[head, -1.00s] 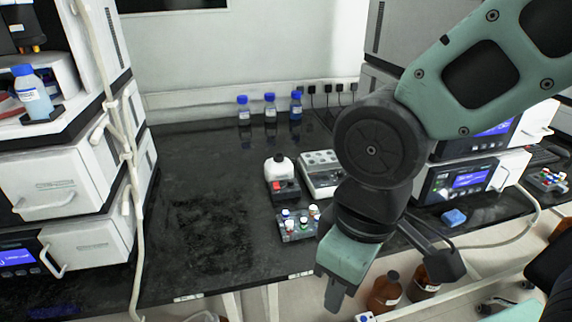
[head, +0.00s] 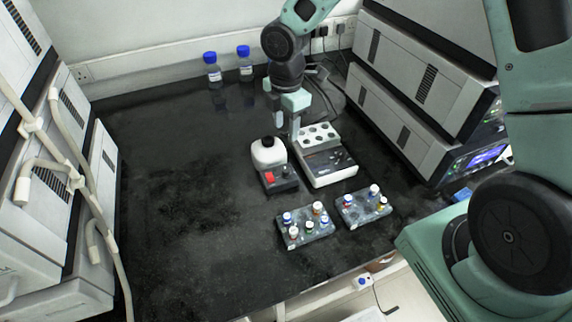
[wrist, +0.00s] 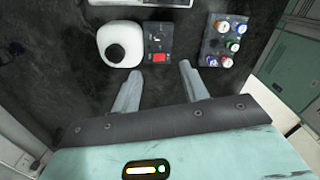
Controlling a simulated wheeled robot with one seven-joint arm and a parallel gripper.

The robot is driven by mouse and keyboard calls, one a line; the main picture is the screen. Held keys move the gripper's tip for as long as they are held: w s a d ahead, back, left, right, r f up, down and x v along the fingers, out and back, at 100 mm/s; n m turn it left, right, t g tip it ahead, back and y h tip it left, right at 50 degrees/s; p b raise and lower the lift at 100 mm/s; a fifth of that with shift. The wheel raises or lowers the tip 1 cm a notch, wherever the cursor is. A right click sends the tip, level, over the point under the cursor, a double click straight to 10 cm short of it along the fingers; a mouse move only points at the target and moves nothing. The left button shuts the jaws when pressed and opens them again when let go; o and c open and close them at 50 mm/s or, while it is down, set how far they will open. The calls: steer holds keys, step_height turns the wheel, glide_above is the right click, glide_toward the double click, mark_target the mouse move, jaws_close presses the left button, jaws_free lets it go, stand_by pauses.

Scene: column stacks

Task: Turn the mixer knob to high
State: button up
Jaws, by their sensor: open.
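The mixer (head: 268,153) is a white rounded body with a black top and a dark control box (head: 280,178) with a red switch. In the wrist view the mixer (wrist: 112,45) lies left of its dark control box (wrist: 158,38). The red switch (wrist: 160,57) shows there, but I cannot make out the knob or its setting. My gripper (head: 291,128) is open and empty, pointing down behind the mixer in the head view. In the wrist view the fingers of my gripper (wrist: 157,82) are spread just below the control box, apart from it.
A white block device (head: 327,165) stands close right of the mixer. Two vial racks, one left (head: 305,232) and one right (head: 364,207), lie in front. Blue-capped bottles (head: 212,70) stand at the back. Instrument stacks flank the bench (head: 190,220), whose left part is clear.

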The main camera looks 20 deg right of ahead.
mark_target(286, 169)
step_height(286, 169, down, 16)
steer(key=shift+s+r+p, duration=0.1)
steer(key=shift+r+p, duration=0.15)
steer(key=shift+p, duration=0.15)
jaws_close()
